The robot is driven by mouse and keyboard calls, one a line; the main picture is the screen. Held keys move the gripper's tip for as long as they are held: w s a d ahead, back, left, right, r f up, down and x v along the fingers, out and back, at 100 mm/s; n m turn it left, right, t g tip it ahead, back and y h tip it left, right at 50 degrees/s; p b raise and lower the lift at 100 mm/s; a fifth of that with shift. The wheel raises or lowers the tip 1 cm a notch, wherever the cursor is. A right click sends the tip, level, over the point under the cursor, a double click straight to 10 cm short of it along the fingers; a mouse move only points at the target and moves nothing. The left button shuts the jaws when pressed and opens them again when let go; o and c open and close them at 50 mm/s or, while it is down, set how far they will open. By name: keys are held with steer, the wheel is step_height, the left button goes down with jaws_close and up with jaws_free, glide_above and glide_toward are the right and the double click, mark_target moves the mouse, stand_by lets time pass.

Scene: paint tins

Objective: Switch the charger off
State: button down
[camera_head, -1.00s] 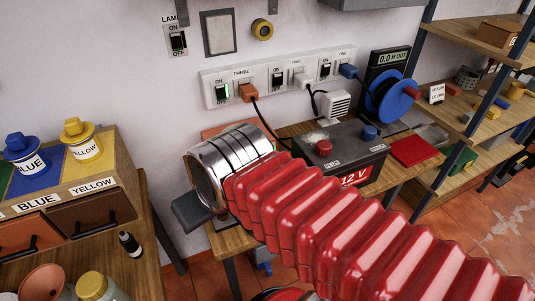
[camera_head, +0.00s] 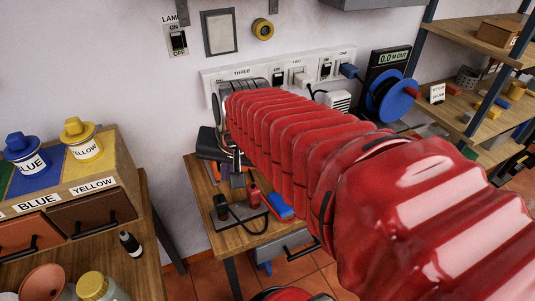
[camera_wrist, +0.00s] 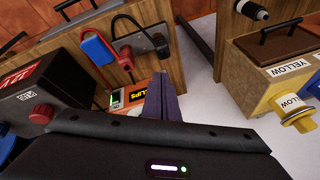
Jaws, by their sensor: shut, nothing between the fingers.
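The wall socket strip (camera_head: 304,73) has sockets marked THREE, TWO and ONE; my arm covers the switch and plug at THREE. A white plug (camera_head: 299,77) sits in TWO and a blue plug (camera_head: 348,70) in ONE. A white adapter (camera_head: 341,99) shows partly behind my arm. In the wrist view an orange box (camera_wrist: 135,98) has a CLIPS label and a small green-lit panel (camera_wrist: 115,97). I cannot tell for certain that it is the charger. My gripper (camera_wrist: 163,80) is shut and empty, its fingers overlapping the box's side in the picture. The strip is outside the wrist view.
The black battery (camera_wrist: 25,90) with a red knob (camera_wrist: 41,113) stands beside the orange box. The lamp switch (camera_head: 178,41) is higher on the wall. Paint drawers (camera_head: 91,214) stand at left.

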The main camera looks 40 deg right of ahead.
steer(key=w+d+f+m, duration=0.1)
steer(key=d+f+m, duration=0.2)
steer(key=d+m, duration=0.3)
steer(key=w+d+f+m+g, duration=0.1)
steer(key=d+f+m, duration=0.3)
steer(key=d, duration=1.1)
steer(key=w+m, duration=0.1)
steer(key=m, duration=0.1)
steer(key=shift+m, duration=0.4)
steer(key=shift+f, duration=0.15)
steer(key=x, duration=0.9)
steer(key=shift+d+f, duration=0.2)
steer(key=shift+f, duration=0.2)
steer(key=w, duration=0.1)
steer(key=w+d, duration=0.1)
steer(key=shift+w+f, duration=0.3)
steer(key=shift+w, duration=0.05)
steer(key=shift+w+d, duration=0.1)
steer(key=shift+w, duration=0.5)
